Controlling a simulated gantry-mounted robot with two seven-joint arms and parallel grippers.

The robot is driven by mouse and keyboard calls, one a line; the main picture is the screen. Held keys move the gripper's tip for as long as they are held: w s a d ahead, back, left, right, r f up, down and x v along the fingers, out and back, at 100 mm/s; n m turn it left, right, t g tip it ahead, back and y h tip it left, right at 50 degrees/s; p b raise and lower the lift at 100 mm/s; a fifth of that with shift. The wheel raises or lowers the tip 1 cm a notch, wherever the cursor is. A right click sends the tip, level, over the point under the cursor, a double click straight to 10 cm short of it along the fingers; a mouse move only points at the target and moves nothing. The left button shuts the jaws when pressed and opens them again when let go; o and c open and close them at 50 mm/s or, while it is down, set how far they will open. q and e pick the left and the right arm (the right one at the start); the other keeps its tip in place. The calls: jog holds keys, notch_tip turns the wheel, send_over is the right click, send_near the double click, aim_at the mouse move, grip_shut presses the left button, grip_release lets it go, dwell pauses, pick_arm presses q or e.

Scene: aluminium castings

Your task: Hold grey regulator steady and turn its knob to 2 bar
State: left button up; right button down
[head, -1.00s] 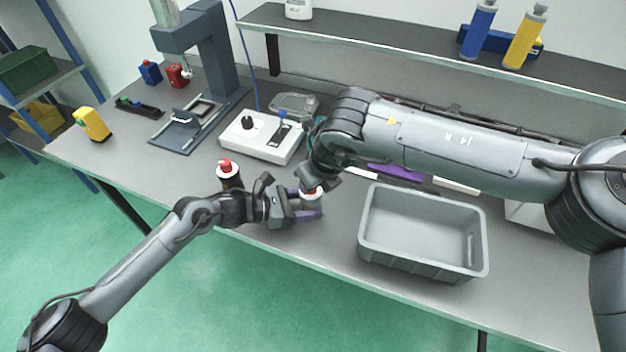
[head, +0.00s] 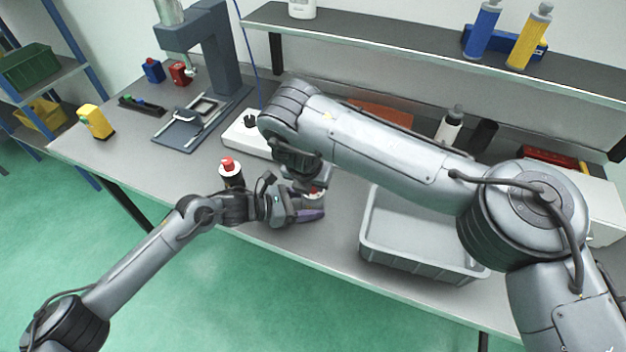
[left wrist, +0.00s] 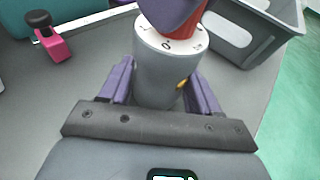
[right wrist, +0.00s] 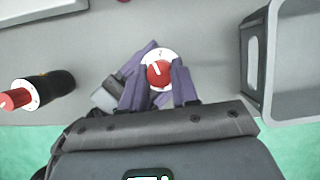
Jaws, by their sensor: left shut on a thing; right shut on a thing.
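The grey regulator (left wrist: 158,80) is an upright cylinder with a white dial ring (left wrist: 160,42) and a red knob (right wrist: 158,73) on top. My left gripper (head: 310,206) is shut on its grey body, a purple finger on each side in the left wrist view. My right gripper (right wrist: 159,78) is above and shut on the red knob, with a finger at either side. A white pointer line on the knob points up and slightly left in the right wrist view. A "0" shows on the dial in the left wrist view, but I cannot tell the setting.
A black regulator with a red knob (head: 231,172) stands left of the grippers. A grey bin (head: 420,262) is close on the right, partly under my right arm. A white box (head: 243,138) lies behind. The table's front edge is near.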

jog(key=shift+w+f+m+g+h, duration=0.15)
jog(key=shift+m+h, duration=0.25)
jog(key=shift+m, duration=0.65)
jog(key=shift+s+r+m+g+h, duration=0.15)
jog(key=shift+m+h, duration=0.25)
jog(key=shift+m, duration=0.65)
jog(key=shift+w+f, duration=0.1)
jog(key=c, duration=0.8)
grip_release()
jog(key=shift+a, duration=0.1)
jog(key=shift+c, duration=0.2)
jog(key=v, duration=1.2)
jog(key=shift+w, duration=0.1)
pick_arm(q)
jog(key=o, duration=0.9)
